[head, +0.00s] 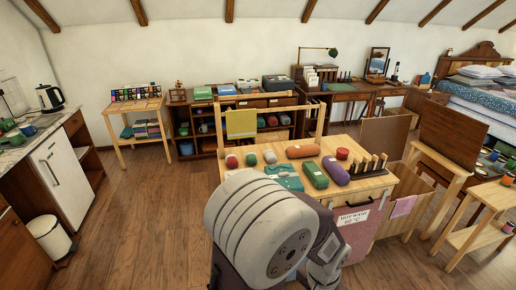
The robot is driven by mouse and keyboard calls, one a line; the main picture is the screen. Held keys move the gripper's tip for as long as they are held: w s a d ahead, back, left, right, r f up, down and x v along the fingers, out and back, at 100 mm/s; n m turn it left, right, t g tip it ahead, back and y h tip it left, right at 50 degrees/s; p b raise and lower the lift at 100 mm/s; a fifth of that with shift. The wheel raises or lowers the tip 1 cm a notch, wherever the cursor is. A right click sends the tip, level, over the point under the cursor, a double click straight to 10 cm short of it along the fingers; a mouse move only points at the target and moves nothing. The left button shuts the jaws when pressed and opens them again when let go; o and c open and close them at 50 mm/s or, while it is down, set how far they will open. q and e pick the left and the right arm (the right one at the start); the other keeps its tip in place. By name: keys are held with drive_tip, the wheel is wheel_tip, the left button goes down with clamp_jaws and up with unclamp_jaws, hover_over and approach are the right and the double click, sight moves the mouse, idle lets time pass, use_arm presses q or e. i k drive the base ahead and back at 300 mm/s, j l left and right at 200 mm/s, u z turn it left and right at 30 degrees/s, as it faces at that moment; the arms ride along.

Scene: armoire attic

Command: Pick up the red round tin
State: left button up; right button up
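A small red round tin (342,153) stands at the back of the wooden table in front of me, right of the middle. It is just beyond a purple roll (335,170) and left of a wooden slotted rack (369,164). Nothing touches its top. Neither of my grippers can be made out. A large grey rounded link of my own body fills the bottom middle and covers the table's near side.
The table also holds an orange roll (303,151), a green roll (314,174), a teal item (284,177) and several small balls at its left. A wooden frame with a yellow towel (241,123) stands at its back left. Wooden floor (145,210) is clear at left.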

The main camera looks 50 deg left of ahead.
sight(341, 157)
drive_tip(key=u, duration=0.95)
drive_tip(key=i+l+u, duration=0.75)
drive_tip(key=i+l, duration=0.15)
drive_tip(key=i+l+u, duration=0.25)
drive_tip(key=l, duration=0.15)
drive_tip(key=i+l+u, duration=0.25)
drive_tip(key=l, duration=0.2)
drive_tip(key=i+l+u, duration=0.1)
drive_tip(key=l+u, duration=0.15)
drive_tip(key=l, duration=0.2)
drive_tip(key=i+l+u, duration=0.1)
drive_tip(key=l+u, duration=0.15)
drive_tip(key=l, duration=0.25)
drive_tip(key=l+u, duration=0.25)
drive_tip(key=l, duration=0.25)
drive_tip(key=i, duration=0.05)
